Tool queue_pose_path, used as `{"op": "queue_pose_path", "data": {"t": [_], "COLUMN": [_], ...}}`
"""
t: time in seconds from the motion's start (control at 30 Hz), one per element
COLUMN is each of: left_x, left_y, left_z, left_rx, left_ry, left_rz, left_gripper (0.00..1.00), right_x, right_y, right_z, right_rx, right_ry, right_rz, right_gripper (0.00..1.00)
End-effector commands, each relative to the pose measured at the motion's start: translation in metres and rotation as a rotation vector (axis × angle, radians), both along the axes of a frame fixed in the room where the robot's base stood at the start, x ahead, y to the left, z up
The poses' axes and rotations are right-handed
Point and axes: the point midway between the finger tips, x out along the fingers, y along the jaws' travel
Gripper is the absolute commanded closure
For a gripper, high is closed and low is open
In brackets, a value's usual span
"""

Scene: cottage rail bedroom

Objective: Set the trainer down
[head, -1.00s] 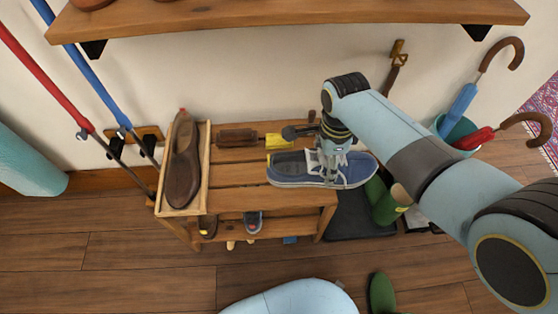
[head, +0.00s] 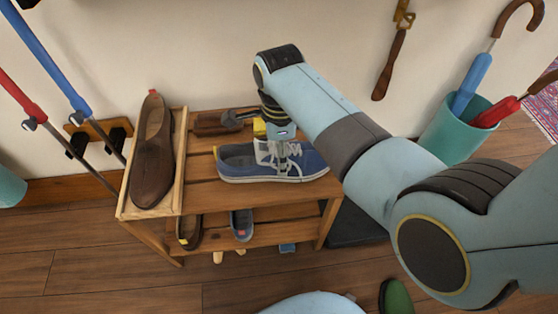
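The trainer (head: 240,162), blue with a white sole and white laces, is over the slatted top of the wooden shoe rack (head: 205,196), its length running left to right. My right gripper (head: 283,162) comes down from above and is closed on the trainer at its laced middle. The trainer looks level and lies within the rack's right end. I cannot tell whether its sole touches the slats. My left gripper is not in view.
A brown shoe (head: 152,160) lies in a wooden tray (head: 177,192) on the rack's left end. A brush (head: 215,124) and a yellow item (head: 259,127) sit at the back of the top. Small shoes (head: 241,224) are on the lower shelf. A teal umbrella bin (head: 446,138) stands at right.

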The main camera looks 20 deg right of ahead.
Motion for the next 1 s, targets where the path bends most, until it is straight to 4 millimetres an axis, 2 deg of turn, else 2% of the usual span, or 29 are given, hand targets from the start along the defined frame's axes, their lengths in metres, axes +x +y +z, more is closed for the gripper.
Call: {"op": "queue_pose_path", "data": {"t": [0.03, 0.47, 0.5, 0.67, 1.0], "left_x": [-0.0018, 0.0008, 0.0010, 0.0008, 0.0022], "left_y": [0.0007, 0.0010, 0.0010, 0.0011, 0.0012], "left_z": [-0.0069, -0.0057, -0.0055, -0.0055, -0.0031], "left_rx": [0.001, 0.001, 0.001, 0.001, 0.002], "left_ry": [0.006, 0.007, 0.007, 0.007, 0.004], "left_rz": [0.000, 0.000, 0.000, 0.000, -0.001], "left_gripper": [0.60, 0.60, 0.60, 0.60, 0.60], "right_x": [-0.0003, 0.0009, 0.0005, 0.0004, 0.0003], "right_y": [0.0004, 0.0003, 0.0003, 0.0002, 0.0002], "right_z": [-0.0084, -0.0084, -0.0085, -0.0085, -0.0039], "right_rx": [0.000, 0.000, 0.001, 0.001, 0.001], "right_ry": [0.001, -0.002, -0.001, -0.001, -0.001], "right_rz": [0.000, 0.000, 0.000, 0.000, 0.000], "right_gripper": [0.79, 0.79, 0.29, 0.09, 0.09]}}
